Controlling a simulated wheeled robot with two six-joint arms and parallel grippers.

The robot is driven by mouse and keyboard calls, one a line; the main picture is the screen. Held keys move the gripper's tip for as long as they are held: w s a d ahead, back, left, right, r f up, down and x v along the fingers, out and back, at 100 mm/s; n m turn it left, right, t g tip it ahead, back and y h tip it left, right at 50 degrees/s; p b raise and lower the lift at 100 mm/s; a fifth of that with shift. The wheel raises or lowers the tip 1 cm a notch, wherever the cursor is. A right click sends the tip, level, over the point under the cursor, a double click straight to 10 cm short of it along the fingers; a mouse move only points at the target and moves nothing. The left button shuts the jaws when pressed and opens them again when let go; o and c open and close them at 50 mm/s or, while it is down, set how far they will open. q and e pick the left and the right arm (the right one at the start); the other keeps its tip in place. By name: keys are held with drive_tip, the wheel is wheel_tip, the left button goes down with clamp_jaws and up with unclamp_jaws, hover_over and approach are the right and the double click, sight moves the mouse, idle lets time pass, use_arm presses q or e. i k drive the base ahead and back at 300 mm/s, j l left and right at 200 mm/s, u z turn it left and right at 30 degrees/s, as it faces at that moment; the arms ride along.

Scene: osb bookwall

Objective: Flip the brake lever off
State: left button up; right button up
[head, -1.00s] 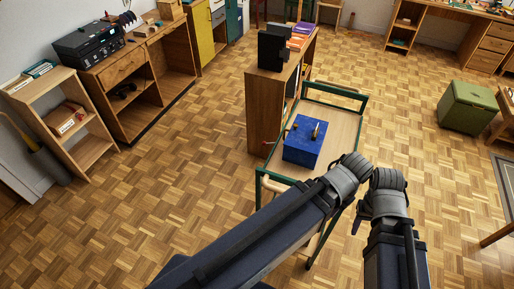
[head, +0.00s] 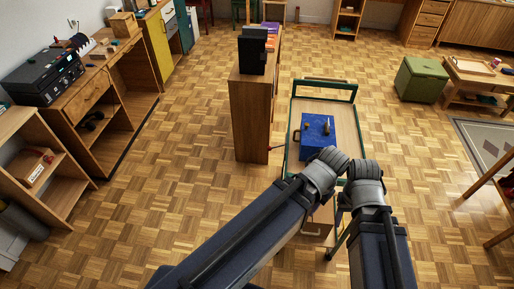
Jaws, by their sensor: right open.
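A blue box (head: 312,148) sits on a green-framed cart (head: 353,134) with a pale wooden top, right of the upright bookcase. A small upright lever (head: 327,127) with a light handle stands on top of the box; its exact setting is too small to tell. My two arms reach in from below, and their wrists end close together just in front of the box. My right gripper (head: 336,236) is mostly hidden by its arm; a dark part of it shows below the wrist, apart from the box.
The wooden bookcase (head: 250,120) with a black speaker-like box (head: 252,52) on top stands close left of the cart. A green chest (head: 421,80) is at the right. Desks and shelves line the left side. Parquet floor is clear around the cart.

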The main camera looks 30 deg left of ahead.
sight(269, 149)
drive_tip(key=j+z, duration=0.2)
drive_tip(key=j, duration=1.15)
drive_tip(key=j+z, duration=0.2)
drive_tip(key=j, duration=1.15)
drive_tip(key=j+z, duration=0.2)
drive_tip(key=k+j, duration=0.05)
drive_tip(key=j, duration=0.05)
